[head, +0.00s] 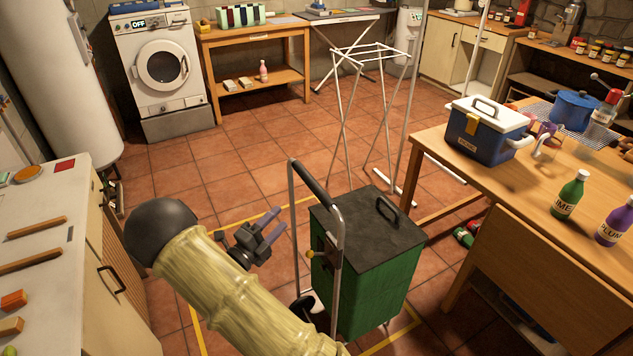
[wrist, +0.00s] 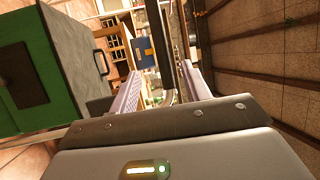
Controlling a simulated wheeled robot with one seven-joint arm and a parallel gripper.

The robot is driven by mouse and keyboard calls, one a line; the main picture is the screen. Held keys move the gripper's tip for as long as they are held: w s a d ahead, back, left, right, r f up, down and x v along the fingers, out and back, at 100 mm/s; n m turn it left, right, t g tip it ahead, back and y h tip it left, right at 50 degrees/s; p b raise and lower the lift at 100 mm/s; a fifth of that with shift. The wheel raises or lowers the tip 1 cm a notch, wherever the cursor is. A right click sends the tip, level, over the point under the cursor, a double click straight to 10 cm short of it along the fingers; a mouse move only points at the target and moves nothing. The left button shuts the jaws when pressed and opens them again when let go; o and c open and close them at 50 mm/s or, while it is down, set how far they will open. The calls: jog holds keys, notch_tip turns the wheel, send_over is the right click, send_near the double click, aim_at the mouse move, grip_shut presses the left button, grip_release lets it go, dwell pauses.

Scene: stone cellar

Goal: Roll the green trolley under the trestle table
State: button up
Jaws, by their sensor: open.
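The green trolley (head: 362,285) stands upright on the tiled floor, with a dark lid and a tall metal handle (head: 315,188) with a black grip on its left side. Its green body also shows at the left of the wrist view (wrist: 22,75). The wooden table (head: 428,150) at the right appears to be the trestle table; the trolley stands to its left, outside it. My gripper (head: 277,226) is open, just left of the handle. In the wrist view, the dark grip (wrist: 158,45) shows between the fingers' lines; whether it lies inside the jaws I cannot tell.
Yellow floor lines (head: 393,333) surround the trolley. A white drying rack (head: 345,120) stands behind it. A blue cool box (head: 487,133) and bottles stand on the right table, with a wooden panel (head: 545,270) at its front. A counter (head: 60,235) is at left. Open floor lies behind.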

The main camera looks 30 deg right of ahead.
jog(key=p+x, duration=0.2)
jog(key=x, duration=1.5)
jog(key=shift+p, duration=0.4)
jog(key=shift+c, duration=0.2)
grip_shut()
